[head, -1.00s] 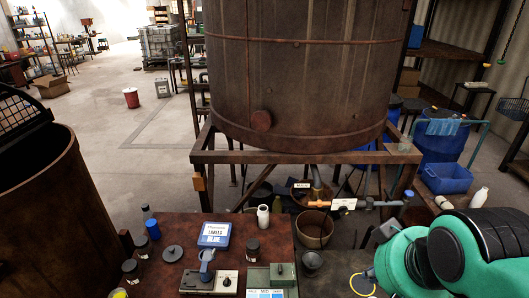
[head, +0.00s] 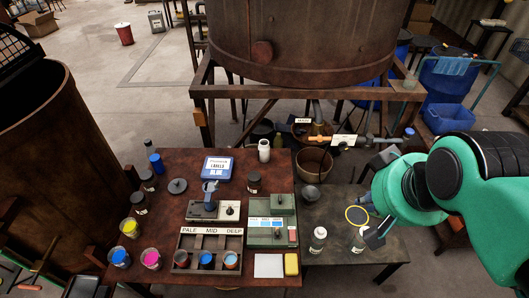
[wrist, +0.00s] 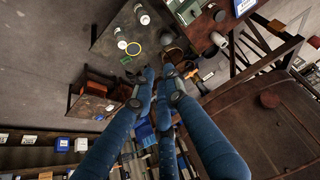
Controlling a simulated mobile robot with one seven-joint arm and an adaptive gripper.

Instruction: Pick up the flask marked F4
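Two pale bottle-like flasks stand on the dark side table, a left one (head: 318,238) and a right one (head: 358,241). Their labels are too small to read, so I cannot tell which is F4. A similar white bottle (head: 264,150) stands at the back of the red-brown table. My gripper (head: 370,218) is at the right of the head view, close to the right flask in the picture; the distance in depth is unclear. In the wrist view its blue fingers (wrist: 168,72) look spread with nothing between them.
A yellow ring (head: 357,214) and a dark funnel-like cup (head: 310,193) are on the side table (head: 345,190). The red-brown table (head: 168,215) carries jars, colour cups, a labels box (head: 218,167) and instruments. A large vat (head: 300,45) on a frame stands behind.

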